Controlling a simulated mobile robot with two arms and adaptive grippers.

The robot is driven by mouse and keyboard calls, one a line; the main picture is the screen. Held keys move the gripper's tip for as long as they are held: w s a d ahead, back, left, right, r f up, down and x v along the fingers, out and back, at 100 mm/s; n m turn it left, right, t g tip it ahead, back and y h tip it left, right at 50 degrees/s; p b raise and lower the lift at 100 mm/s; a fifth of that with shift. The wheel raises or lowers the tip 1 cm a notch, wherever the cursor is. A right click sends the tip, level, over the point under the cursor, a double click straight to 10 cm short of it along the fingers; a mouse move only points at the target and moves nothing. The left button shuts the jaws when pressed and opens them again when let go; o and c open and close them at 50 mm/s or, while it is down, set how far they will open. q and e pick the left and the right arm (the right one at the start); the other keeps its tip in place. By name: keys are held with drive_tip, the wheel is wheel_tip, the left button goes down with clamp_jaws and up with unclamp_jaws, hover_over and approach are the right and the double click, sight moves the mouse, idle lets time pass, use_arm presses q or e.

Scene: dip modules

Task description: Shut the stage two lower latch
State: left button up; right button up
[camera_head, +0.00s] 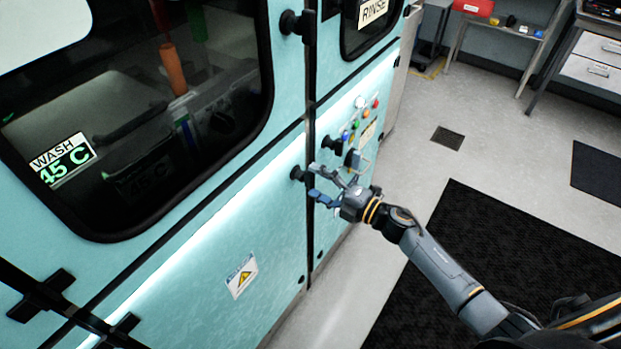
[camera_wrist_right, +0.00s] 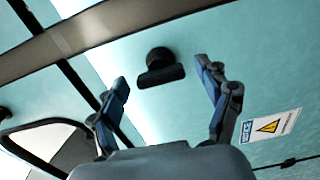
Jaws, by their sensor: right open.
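A black latch (camera_head: 297,173) sits at the right edge of the teal panel below the WASH window, beside the dark vertical seam. In the right wrist view the latch (camera_wrist_right: 160,68) shows as a round base with a short bar handle lying on the panel. My right gripper (camera_head: 318,182) is open just right of this latch in the head view. In the right wrist view its fingers (camera_wrist_right: 168,85) spread to either side of the latch, with the latch beyond the tips and no clear contact. No stage label is readable by it. My left gripper is out of view.
Another black latch (camera_head: 291,22) is higher on the seam. A control panel with coloured buttons (camera_head: 358,118) and a metal handle (camera_head: 360,162) are close to the gripper. A warning label (camera_head: 242,275) is lower left. A black mat (camera_head: 480,270) lies on open floor.

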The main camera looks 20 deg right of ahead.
drive_tip(key=v, duration=1)
drive_tip(key=s+d+f+m+g+h, duration=0.1)
drive_tip(key=s+d+f+m+h, duration=0.15)
drive_tip(key=f+m, duration=0.45)
drive_tip(key=s+d+f+m+g+h, duration=0.1)
drive_tip(key=s+d+f+m+h, duration=0.2)
drive_tip(key=f, duration=0.9)
drive_tip(key=s+d+f+m+g+h, duration=0.1)
drive_tip(key=s+f+m+h, duration=0.25)
drive_tip(key=f, duration=0.55)
drive_tip(key=s+a+f+m+g+h, duration=0.2)
drive_tip(key=s+f+m+g, duration=0.3)
drive_tip(key=s+f, duration=0.85)
drive_tip(key=s+a+f+m+g, duration=0.2)
drive_tip(key=s+f, duration=0.1)
drive_tip(key=s, duration=0.6)
drive_tip(key=s+a+f+m+g, duration=0.2)
drive_tip(key=s+a+f+g, duration=0.1)
drive_tip(key=s, duration=0.7)
drive_tip(key=shift+s+a+f, duration=0.2)
drive_tip(key=shift+s+f, duration=0.05)
drive_tip(key=shift+s, duration=0.05)
drive_tip(key=shift+m, duration=0.25)
